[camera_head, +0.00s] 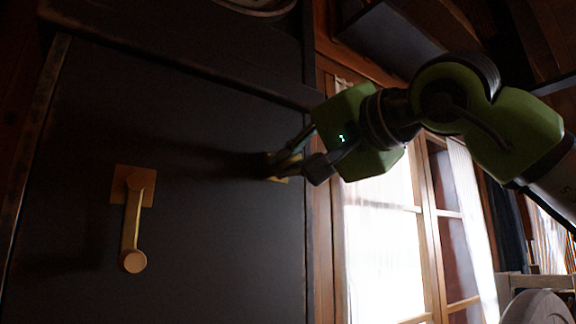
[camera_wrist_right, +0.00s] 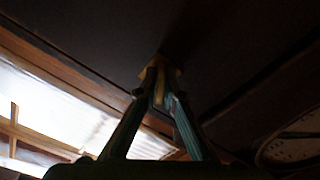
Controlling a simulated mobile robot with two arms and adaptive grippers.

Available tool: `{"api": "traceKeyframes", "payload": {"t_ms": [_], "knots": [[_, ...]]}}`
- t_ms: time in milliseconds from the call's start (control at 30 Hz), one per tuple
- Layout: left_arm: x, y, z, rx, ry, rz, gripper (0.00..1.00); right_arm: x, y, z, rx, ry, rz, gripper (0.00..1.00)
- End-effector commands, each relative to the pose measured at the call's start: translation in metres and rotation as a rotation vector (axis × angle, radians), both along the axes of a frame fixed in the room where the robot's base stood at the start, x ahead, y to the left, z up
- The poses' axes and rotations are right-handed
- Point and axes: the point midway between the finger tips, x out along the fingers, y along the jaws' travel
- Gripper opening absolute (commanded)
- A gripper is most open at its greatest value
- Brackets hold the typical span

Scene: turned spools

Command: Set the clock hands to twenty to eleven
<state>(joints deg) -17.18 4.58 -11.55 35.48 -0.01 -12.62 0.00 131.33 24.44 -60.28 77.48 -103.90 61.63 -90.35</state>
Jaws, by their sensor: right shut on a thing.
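A round clock face (camera_wrist_right: 292,146) shows in part at the lower right of the right wrist view, dark and cut off by the edge; I cannot read its hands. In the head view, only a curved rim (camera_head: 258,10) shows at the top edge. A dark panel (camera_head: 200,235) carries a brass lever (camera_head: 131,225) at left, its arm hanging down to a round knob. My right gripper (camera_head: 291,168) is shut on a second brass piece (camera_head: 275,166) near the panel's right edge, largely hidden by the fingers. My left gripper is not in view.
A bright window (camera_head: 385,250) with wooden frames and a white curtain stands right of the panel. A round-backed wooden chair (camera_head: 538,308) is at the lower right. Dark wooden beams run overhead. The space before the panel's middle is clear.

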Motion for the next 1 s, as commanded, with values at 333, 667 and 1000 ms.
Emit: {"api": "traceKeyframes", "payload": {"t_ms": [333, 667, 1000], "knots": [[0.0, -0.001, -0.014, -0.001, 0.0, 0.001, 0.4, 0.0, 0.0, -0.001, 0.258, 0.187, -0.001, 0.0], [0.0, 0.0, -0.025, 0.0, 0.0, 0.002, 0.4, 0.0, 0.0, -0.001, 0.511, 0.372, 0.0, 0.0], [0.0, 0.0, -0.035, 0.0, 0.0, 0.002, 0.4, 0.0, 0.0, -0.001, 0.771, 0.563, -0.003, 0.0]]}}
